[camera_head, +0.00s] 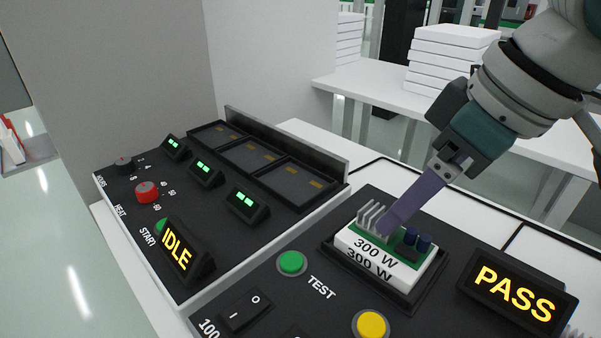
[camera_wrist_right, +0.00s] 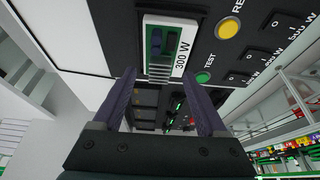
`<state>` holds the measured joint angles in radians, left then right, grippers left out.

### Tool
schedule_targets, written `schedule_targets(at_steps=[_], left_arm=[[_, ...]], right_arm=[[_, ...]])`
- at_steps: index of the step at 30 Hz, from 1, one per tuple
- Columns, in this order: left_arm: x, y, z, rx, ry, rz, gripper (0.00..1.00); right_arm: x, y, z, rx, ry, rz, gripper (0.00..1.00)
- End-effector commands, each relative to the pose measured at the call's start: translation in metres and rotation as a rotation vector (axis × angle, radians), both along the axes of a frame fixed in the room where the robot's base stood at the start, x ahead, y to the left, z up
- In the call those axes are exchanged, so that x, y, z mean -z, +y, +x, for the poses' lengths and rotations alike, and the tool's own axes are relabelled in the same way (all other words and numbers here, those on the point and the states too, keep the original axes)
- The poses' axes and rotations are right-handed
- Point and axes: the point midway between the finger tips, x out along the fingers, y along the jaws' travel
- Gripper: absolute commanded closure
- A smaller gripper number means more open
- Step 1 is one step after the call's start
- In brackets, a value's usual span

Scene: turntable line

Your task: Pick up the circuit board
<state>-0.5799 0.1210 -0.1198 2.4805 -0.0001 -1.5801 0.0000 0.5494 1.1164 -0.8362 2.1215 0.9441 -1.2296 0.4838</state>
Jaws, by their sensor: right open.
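The circuit board (camera_head: 405,243) is green, with grey fins and dark blue cylinders on top and a white front marked 300 W. It sits in a dark recessed nest on the test panel. In the right wrist view the board (camera_wrist_right: 160,42) lies beyond the fingertips. My right gripper (camera_head: 388,226) reaches down from the upper right, its purple fingers overlapping the board's top in the head view. In the right wrist view the gripper (camera_wrist_right: 160,76) is open, with nothing between its fingers. Whether a finger touches the board I cannot tell. My left gripper is not in view.
A yellow-lit PASS display (camera_head: 515,294) stands right of the nest. A green TEST button (camera_head: 292,263) and a yellow button (camera_head: 370,323) are in front. A heater panel with an IDLE display (camera_head: 177,249) and dark empty-looking bays stands left. White stacked boxes (camera_head: 450,60) are behind.

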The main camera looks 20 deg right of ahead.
Motion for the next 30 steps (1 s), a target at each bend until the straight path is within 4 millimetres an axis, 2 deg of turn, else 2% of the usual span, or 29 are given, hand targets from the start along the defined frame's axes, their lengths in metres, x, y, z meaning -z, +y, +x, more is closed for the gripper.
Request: schedule_targets(at_steps=[1, 5, 14, 30], left_arm=[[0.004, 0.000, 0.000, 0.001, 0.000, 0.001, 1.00], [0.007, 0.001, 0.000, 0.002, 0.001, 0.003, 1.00], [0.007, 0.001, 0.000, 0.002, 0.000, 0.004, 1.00], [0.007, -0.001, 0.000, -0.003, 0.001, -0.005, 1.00]], right_arm=[[0.012, 0.001, 0.001, 0.000, 0.003, 0.001, 0.25], [0.026, 0.003, 0.007, 0.000, 0.000, 0.001, 0.25], [0.029, 0.004, 0.009, -0.001, -0.001, 0.000, 0.26], [0.029, 0.004, 0.009, -0.001, -0.001, 0.000, 0.87]])
